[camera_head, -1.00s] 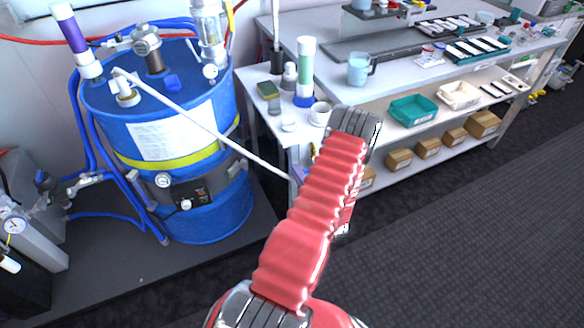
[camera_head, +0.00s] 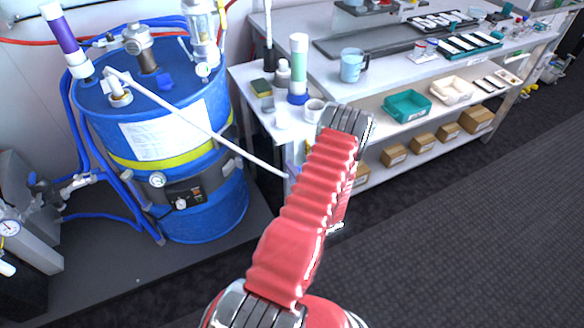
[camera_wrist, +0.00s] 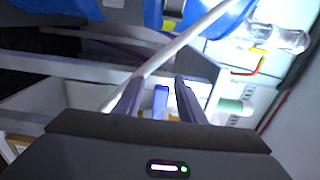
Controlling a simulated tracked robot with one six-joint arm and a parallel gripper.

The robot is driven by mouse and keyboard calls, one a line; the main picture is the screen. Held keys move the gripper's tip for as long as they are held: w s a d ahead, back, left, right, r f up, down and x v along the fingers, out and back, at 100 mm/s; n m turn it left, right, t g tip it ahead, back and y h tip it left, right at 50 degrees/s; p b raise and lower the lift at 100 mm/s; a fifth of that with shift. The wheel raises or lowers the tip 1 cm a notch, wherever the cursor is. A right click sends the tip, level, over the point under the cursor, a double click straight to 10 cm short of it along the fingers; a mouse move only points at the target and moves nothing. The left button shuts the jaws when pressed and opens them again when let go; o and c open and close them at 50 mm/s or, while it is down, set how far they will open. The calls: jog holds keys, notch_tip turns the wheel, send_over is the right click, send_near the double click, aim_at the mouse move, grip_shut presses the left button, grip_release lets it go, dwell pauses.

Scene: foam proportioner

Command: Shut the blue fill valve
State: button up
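A blue drum (camera_head: 205,205) stands at the left. A small blue piece (camera_head: 165,81) on its lid may be the fill valve; I cannot tell its setting. My gripper is mostly hidden behind my red arm in the head view. In the wrist view my gripper (camera_wrist: 158,92) is open, its two fingers apart. A blue-violet object (camera_wrist: 160,101) shows between and beyond the fingers; I cannot tell whether it is the valve. The fingers do not visibly hold it.
A long white rod (camera_head: 190,125) slants from the drum lid toward my arm and crosses the wrist view (camera_wrist: 178,45). A bench (camera_head: 300,60) with a blue mug (camera_head: 352,66) and a white cup (camera_head: 313,110) stands right of the drum. Open floor lies at lower right.

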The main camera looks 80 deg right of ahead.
jog(key=shift+s, duration=0.1)
jog(key=v, duration=1.3)
jog(key=shift+a, duration=0.3)
jog(key=shift+s, duration=0.15)
dwell(0.5)
